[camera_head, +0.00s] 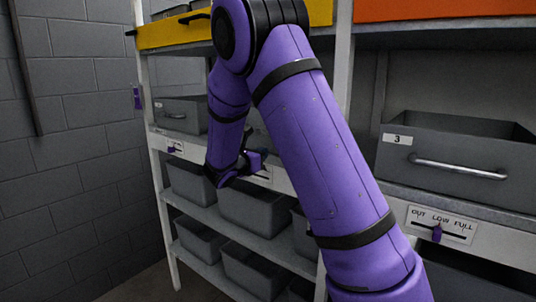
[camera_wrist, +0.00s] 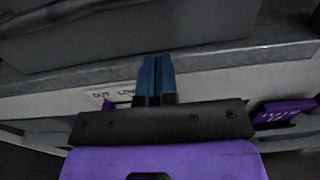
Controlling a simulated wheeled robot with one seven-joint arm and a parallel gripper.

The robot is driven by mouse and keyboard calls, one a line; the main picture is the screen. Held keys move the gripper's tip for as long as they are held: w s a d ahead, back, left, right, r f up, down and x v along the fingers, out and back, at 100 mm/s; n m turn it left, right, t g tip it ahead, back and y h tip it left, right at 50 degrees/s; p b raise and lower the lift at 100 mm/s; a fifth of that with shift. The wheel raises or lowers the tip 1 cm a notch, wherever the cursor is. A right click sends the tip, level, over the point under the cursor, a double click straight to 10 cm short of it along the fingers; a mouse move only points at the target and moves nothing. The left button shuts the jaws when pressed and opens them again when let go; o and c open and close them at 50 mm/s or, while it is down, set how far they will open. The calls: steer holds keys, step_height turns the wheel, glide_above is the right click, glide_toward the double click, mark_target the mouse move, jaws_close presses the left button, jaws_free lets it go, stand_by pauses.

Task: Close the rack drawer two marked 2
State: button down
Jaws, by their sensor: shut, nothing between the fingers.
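No drawer marked 2 can be read in either view. In the head view, a grey drawer (camera_head: 181,116) with a handle sits in the left bay, its number not legible, and my arm covers the area to its right. In the wrist view, a dark grey drawer front (camera_wrist: 130,38) is above my gripper, with a dark handle bar (camera_wrist: 50,15) at upper left. My gripper (camera_wrist: 156,62) has its blue fingers together and empty, in front of the shelf edge. I cannot tell whether they touch it.
A drawer marked 3 (camera_head: 450,155) with a silver handle is at the right, above an OUT LOW FULL slider label (camera_head: 440,224). Grey bins (camera_head: 252,212) fill the lower shelves. A white rack post (camera_head: 157,190) and block wall (camera_head: 75,130) bound the left.

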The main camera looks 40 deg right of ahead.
steer(key=v, duration=0.9)
steer(key=shift+a, duration=0.2)
steer(key=s+d+r+m+g+y, duration=0.2)
steer(key=s+m+g+y, duration=0.15)
steer(key=s+m, duration=0.4)
steer(key=s+d+r+m+g+y, duration=0.15)
steer(key=s+m+y, duration=0.25)
steer(key=s, duration=0.6)
steer(key=s+a+r+m+t+y, duration=0.2)
steer(key=s+a+m+y, duration=0.3)
steer(key=s, duration=0.3)
steer(key=s+a+r+m+t+y, duration=0.2)
steer(key=s+a+m+y, duration=0.2)
steer(key=s, duration=0.4)
steer(key=shift+a+m+t+y, duration=0.4)
steer(key=shift+a+m, duration=0.15)
steer(key=shift+a, duration=0.4)
steer(key=shift+s, duration=0.15)
